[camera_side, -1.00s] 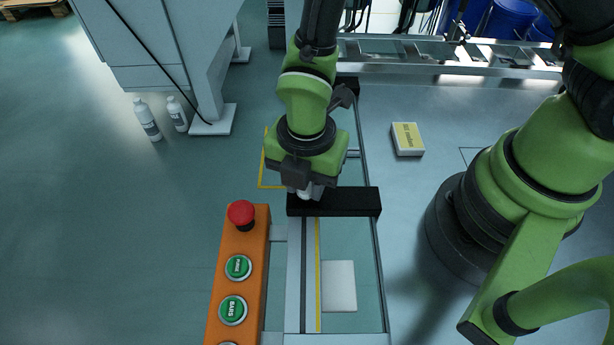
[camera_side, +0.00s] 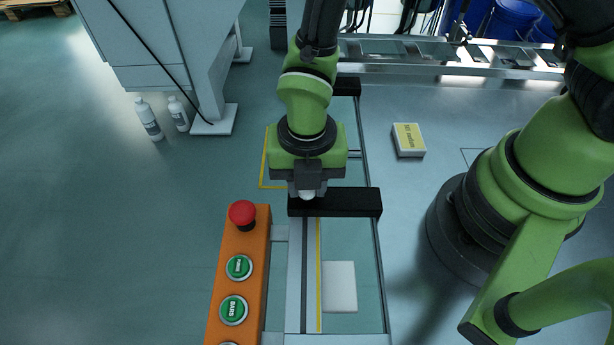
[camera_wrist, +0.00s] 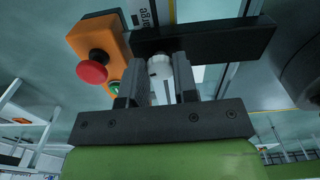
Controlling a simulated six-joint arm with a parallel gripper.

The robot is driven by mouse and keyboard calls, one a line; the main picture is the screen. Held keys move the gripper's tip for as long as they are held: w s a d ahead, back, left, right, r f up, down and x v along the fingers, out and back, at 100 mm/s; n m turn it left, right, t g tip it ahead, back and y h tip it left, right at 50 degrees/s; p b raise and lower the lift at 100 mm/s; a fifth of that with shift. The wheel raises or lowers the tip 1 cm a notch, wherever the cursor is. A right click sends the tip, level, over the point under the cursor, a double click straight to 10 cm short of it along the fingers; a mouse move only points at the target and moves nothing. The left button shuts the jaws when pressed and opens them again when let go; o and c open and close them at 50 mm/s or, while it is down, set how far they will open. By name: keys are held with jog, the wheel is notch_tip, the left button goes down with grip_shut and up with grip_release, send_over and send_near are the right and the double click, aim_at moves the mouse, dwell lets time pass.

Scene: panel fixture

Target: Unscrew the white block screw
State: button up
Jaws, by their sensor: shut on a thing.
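My gripper (camera_side: 307,188) points down at the near black block (camera_side: 350,203), at that block's left part. It is shut on a white screw (camera_side: 307,195), a small round-ended piece. In the wrist view my gripper (camera_wrist: 160,70) has its two grey fingers on either side of the white screw (camera_wrist: 160,66), right beside the black block (camera_wrist: 225,42). The fingers hide much of the screw, and I cannot tell whether its thread is still in the block.
An orange button box (camera_side: 238,290) with a red stop knob (camera_side: 242,213) and green buttons stands just left of the rail. A flat white plate (camera_side: 340,287) lies on the fixture below the block. A labelled box (camera_side: 408,139) lies right on the table.

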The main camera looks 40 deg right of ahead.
jog(key=o, duration=0.9)
notch_tip(320, 180, up, 10)
dwell(0.3)
jog(key=s+d+r+m+t+y, duration=0.1)
jog(key=d+r+m+t, duration=0.1)
jog(key=d+r+m, duration=0.35)
jog(key=d+r+m+t+y, duration=0.1)
jog(key=d+r+m, duration=0.1)
jog(key=r+m, duration=0.5)
jog(key=s+d+r+m+t, duration=0.1)
jog(key=s+m, duration=0.1)
jog(key=m, duration=0.4)
jog(key=s+d+r+m+t, duration=0.1)
jog(key=s+d+r+m, duration=0.1)
jog(key=m, duration=0.4)
jog(key=s+d+r+m+t, duration=0.2)
jog(key=s+m, duration=0.1)
jog(key=m, duration=0.4)
jog(key=shift+s+d, duration=0.15)
jog(key=shift+s, duration=0.2)
